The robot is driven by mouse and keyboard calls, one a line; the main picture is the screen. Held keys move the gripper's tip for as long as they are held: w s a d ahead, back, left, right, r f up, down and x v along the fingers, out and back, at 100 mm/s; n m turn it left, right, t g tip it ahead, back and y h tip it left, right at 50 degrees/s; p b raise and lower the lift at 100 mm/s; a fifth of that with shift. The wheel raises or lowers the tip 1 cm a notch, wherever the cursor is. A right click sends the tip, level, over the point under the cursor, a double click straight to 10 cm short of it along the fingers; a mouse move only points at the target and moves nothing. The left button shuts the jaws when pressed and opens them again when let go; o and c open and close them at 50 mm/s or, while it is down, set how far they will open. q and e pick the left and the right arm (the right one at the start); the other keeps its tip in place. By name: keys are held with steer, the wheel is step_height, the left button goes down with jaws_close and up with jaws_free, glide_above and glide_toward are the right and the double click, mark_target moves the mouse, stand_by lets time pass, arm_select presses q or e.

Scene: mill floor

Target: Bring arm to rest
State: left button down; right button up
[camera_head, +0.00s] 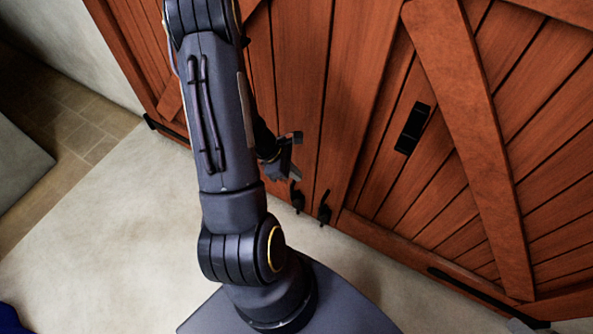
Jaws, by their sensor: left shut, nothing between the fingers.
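My left gripper (290,157) shows just right of my large dark grey arm, in front of the red-brown wooden door (350,110). It is shut and holds nothing. Part of it and of its wrist is hidden behind the arm. The arm stands upright through the middle of the view, and its upper end reaches the top edge. My right gripper is not in view.
Wooden doors with diagonal braces fill the top and right. A black handle plate (412,128) is on the door, and two small black latches (297,197) sit low near the gripper. Pale floor (110,240) is clear at the left. A grey block (18,165) stands at the left edge.

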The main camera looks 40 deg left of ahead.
arm_select(q)
steer(key=d+r+m+h, duration=0.1)
steer(key=d+r+m, duration=0.25)
steer(key=r, duration=0.25)
steer(key=w+d+r+m+t, duration=0.1)
steer(key=d+r+m, duration=0.25)
steer(key=r, duration=0.25)
steer(key=d+r+m+h, duration=0.1)
steer(key=d+r+m, duration=0.1)
steer(key=r+m, duration=0.3)
steer(key=s+d+r+m+y, duration=0.3)
steer(key=s+d+r+m, duration=0.2)
steer(key=s+r+m, duration=0.55)
step_height(320, 180, up, 23)
steer(key=m+p, duration=0.1)
steer(key=p, duration=2.4)
steer(key=shift+w+a+r+t, duration=0.15)
steer(key=shift+w+a+t, duration=0.15)
steer(key=shift+w, duration=0.1)
steer(key=shift+m, duration=0.25)
